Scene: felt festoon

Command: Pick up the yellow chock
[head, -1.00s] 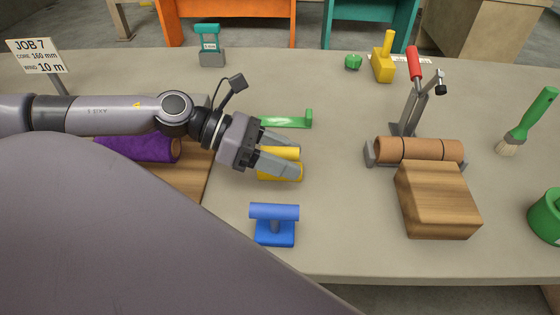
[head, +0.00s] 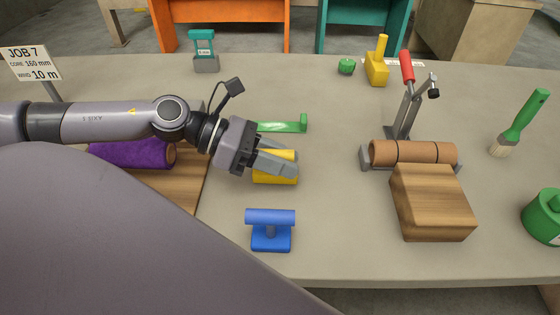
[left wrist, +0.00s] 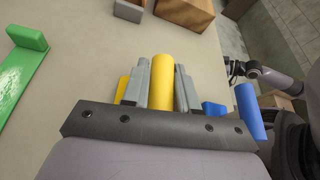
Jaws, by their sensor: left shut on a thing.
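The yellow chock (head: 275,180) stands on the grey table right of the wooden board. It has a block base and a round bar on top. My left gripper (head: 290,164) reaches it from the left and is shut on its bar, with the fingers hiding part of it. In the left wrist view the yellow bar (left wrist: 162,82) lies between the two fingers. I cannot see any gap between chock and table. A dark gripper-like end (left wrist: 232,68) of my other arm shows small in the left wrist view, its jaws unclear.
A blue chock (head: 270,236) stands nearer the front edge. A green L-shaped piece (head: 285,126) lies just behind the yellow chock. A purple roll (head: 135,154) lies on the board (head: 192,190) at left. A clamp with brown rolls (head: 425,153) and a wooden block (head: 432,202) stand right.

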